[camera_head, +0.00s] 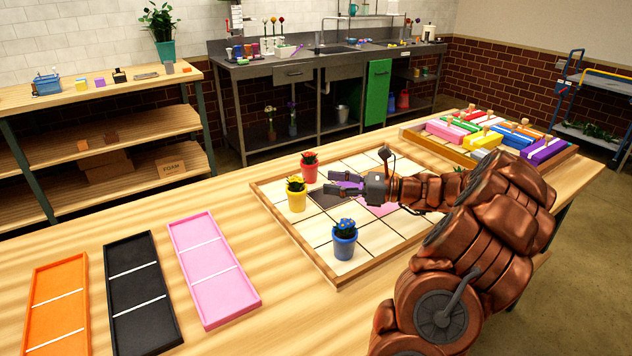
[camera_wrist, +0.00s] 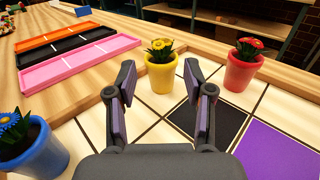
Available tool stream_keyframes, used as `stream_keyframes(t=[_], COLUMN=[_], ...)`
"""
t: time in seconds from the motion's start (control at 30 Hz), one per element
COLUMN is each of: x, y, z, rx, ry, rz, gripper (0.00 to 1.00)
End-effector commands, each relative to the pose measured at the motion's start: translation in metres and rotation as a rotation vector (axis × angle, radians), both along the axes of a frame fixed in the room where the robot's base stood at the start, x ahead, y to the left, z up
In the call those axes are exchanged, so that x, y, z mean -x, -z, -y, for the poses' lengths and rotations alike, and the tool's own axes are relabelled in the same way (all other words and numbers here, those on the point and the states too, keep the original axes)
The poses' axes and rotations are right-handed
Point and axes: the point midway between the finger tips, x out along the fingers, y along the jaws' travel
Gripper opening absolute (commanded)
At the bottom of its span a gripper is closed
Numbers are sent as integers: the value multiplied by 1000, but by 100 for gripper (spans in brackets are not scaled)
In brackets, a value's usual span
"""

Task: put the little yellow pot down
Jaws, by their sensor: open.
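The little yellow pot (camera_head: 297,199) with yellow flowers stands upright on a pale tile of the wood-framed tile board, near the board's left edge. It also shows in the wrist view (camera_wrist: 161,74), ahead of my gripper and between the lines of its fingers. My gripper (camera_head: 333,183) is open and empty, over the board to the right of the yellow pot. In the wrist view my gripper's two fingertips (camera_wrist: 160,75) are spread apart, with purple inner pads. A gap of tile seems to lie between them and the pot; whether they touch it is hard to tell.
A red pot (camera_head: 309,171) stands behind the yellow one, and a blue pot (camera_head: 344,241) stands nearer the front. Orange (camera_head: 58,310), black (camera_head: 141,292) and pink (camera_head: 212,268) trays lie left of the board. A crate of coloured blocks (camera_head: 425,140) is at the far right.

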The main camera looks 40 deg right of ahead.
Motion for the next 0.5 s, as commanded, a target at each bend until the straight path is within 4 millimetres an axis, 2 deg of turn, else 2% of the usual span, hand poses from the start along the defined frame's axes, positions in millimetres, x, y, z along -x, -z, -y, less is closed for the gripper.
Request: stream_keyframes(t=[0.2, 0.5], x=[15, 17], y=[0, 0], z=[13, 15], rx=[1, 1], ry=[0, 0], rz=[0, -1], gripper=[52, 52])
